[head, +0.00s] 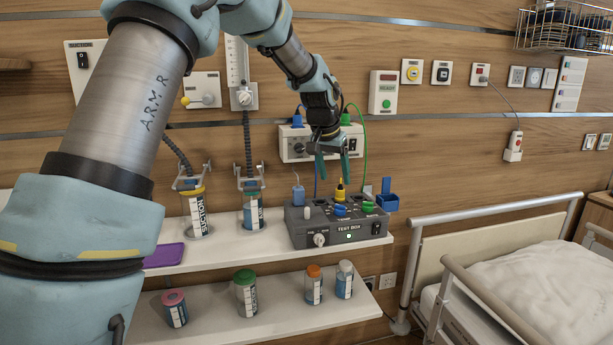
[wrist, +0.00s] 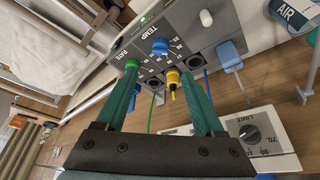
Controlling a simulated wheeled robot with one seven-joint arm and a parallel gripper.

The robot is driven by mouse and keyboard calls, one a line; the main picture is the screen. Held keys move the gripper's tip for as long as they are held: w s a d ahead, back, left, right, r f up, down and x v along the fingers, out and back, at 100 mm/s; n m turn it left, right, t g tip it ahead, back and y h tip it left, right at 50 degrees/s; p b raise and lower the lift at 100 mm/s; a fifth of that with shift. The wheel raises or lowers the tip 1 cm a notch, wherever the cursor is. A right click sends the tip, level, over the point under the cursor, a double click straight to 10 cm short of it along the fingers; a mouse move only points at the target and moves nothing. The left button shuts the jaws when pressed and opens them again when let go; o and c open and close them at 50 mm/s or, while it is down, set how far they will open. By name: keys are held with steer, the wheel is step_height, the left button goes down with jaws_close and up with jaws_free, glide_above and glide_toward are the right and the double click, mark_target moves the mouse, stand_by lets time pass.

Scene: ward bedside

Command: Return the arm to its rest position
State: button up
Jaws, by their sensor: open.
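My gripper (head: 334,160) hangs over the grey test box (head: 301,228) on the upper shelf, its two green fingers apart. In the wrist view the open fingers (wrist: 163,92) reach toward the box, with the yellow plug (wrist: 173,78) between them. In the head view the yellow plug (head: 340,193) stands upright in the box top, just below the fingertips, with nothing seen held. My arm runs from the left foreground up and across to the gripper.
Jars such as the green-lidded one (head: 246,297) stand on the lower shelf (head: 215,325). A green cable (head: 364,130) loops beside my gripper. A bed rail (head: 480,215) stands at the right.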

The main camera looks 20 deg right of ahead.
steer(key=s+a+f+n+y, duration=0.1)
steer(key=a+f+n, duration=0.1)
steer(key=a, duration=1)
steer(key=s+a+f+n+y, duration=0.1)
steer(key=s+a+f+n, duration=0.15)
steer(key=a, duration=0.95)
steer(key=s+a+f+n, duration=0.2)
steer(key=s+a, duration=0.4)
steer(key=a, duration=0.2)
steer(key=s+a+f+n+g+y, duration=0.1)
steer(key=s+a+f+n, duration=0.1)
steer(key=s+a, duration=0.5)
steer(key=shift+a+n, duration=0.35)
steer(key=shift+a, duration=0.6)
steer(key=shift+w, duration=0.1)
